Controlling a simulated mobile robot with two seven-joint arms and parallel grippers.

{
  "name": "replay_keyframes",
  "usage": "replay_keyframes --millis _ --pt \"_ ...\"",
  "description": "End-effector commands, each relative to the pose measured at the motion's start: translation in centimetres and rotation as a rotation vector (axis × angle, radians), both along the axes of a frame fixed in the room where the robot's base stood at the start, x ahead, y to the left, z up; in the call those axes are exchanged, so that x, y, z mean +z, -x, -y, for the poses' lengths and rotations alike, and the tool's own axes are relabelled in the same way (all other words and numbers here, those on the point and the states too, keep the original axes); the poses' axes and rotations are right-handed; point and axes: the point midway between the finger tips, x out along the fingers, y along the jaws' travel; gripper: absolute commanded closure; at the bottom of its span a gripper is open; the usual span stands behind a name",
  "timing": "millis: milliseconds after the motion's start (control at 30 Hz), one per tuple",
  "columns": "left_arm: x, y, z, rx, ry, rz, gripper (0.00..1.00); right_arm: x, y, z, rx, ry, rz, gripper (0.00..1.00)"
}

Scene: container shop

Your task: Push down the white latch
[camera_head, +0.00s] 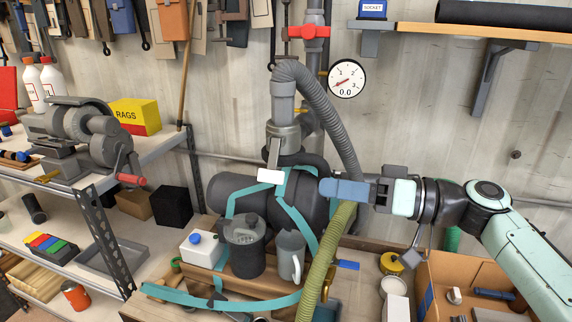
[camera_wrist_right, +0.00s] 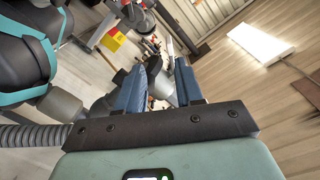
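The white latch (camera_head: 271,176) is a small white pad at the lower end of a grey lever, which hangs from the grey coupling (camera_head: 283,137) under the ribbed hose. It sits in front of the dark tank (camera_head: 228,190). My right gripper (camera_head: 322,188) comes in from the right, its blue fingers pointing left, a little right of and slightly lower than the latch and apart from it in the picture. In the right wrist view, the two blue fingers (camera_wrist_right: 160,82) stand apart with nothing clearly held. I cannot pick out the latch surely there. My left gripper is not in view.
The grey ribbed hose (camera_head: 335,110) arches above my right fingers, and a green hose (camera_head: 325,260) runs below them. A grey canister (camera_head: 244,255) and a grey mug (camera_head: 290,258) stand below the latch. A pressure gauge (camera_head: 346,78) hangs on the wall.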

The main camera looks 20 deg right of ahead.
Motion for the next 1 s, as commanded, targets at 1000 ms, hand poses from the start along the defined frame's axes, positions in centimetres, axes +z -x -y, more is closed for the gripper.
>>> replay_keyframes --millis 1000 --pt "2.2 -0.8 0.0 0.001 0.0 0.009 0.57 1.1 -6.6 -10.7 0.015 -0.011 0.033 0.64"
